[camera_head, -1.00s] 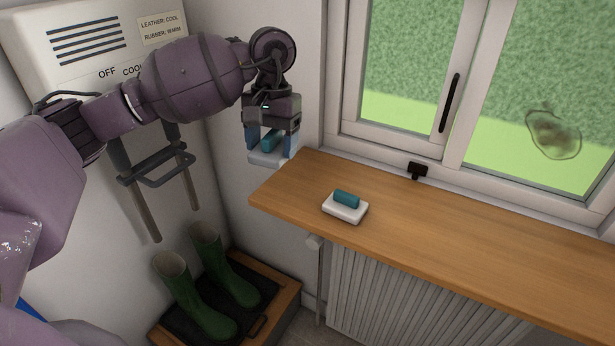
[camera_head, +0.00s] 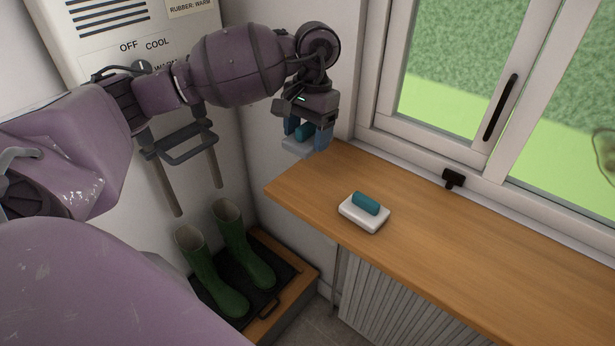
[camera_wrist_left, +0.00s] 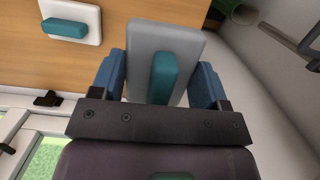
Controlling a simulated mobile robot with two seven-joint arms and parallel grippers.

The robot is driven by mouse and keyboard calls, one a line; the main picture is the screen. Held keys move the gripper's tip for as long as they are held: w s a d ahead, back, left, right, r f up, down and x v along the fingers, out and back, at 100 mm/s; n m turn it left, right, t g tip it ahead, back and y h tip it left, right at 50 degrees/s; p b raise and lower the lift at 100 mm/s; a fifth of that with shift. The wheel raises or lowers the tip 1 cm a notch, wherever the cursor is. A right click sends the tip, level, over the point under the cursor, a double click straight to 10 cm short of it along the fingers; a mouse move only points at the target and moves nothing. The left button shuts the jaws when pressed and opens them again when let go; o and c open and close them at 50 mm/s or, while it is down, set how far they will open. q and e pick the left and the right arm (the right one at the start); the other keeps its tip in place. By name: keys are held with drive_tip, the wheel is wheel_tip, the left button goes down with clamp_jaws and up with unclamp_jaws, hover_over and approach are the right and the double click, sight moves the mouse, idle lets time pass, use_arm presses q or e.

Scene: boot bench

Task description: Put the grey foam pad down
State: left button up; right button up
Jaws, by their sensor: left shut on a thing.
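The grey foam pad (camera_head: 297,147) has a teal grip block on top. My left gripper (camera_head: 306,138) is shut on it and holds it in the air near the left end of the wooden window sill (camera_head: 470,265). In the left wrist view the grey pad (camera_wrist_left: 170,38) shows beyond the blue fingers, with its teal block between them. Its underside is hidden. A similar white pad (camera_head: 362,218) with a teal block lies on the sill, apart from the held pad. My right gripper is not in view.
Green boots (camera_head: 215,280) stand on a dark tray on a low wooden bench, lower left. A wall unit (camera_head: 115,30) with a rack hangs behind my left arm. The window with a black handle (camera_head: 500,107) borders the sill. The sill's right part is clear.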

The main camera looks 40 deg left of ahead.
use_arm(q)
hover_over(306, 189)
wheel_tip(306, 189, down, 8)
drive_tip(key=shift+w+r, duration=0.15)
drive_tip(key=shift+r, duration=0.05)
wheel_tip(306, 189, down, 4)
drive_tip(key=shift+r, duration=0.2)
drive_tip(key=shift+f, duration=0.3)
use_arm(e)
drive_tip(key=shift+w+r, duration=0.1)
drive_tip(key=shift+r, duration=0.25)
use_arm(q)
drive_tip(key=shift+f, duration=0.2)
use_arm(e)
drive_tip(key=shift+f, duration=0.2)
